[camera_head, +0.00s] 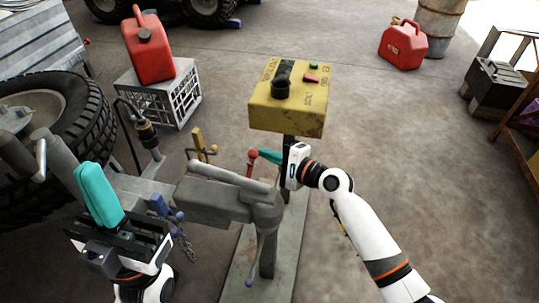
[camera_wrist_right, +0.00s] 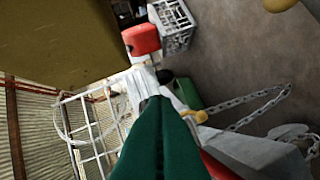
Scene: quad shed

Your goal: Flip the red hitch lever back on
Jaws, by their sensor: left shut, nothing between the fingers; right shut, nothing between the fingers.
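The red hitch lever (camera_head: 252,164) stands roughly upright on the grey hitch coupler (camera_head: 215,205), with a round knob at its top. My right gripper (camera_head: 262,154) has its teal fingers shut and empty, with the tips just right of the lever's knob; I cannot tell if they touch. In the right wrist view the shut fingers (camera_wrist_right: 165,115) point forward, and a red part (camera_wrist_right: 215,165), probably the lever, shows at their lower right, mostly hidden. My left gripper (camera_head: 97,195) is shut and empty, at the left beside the trailer tongue.
A yellow control box (camera_head: 290,105) on a post stands just behind my right gripper. A red fuel can (camera_head: 150,50) sits on a grey crate (camera_head: 165,95). A large tyre (camera_head: 75,120) is at the left. A chain (camera_wrist_right: 255,105) hangs near the hitch.

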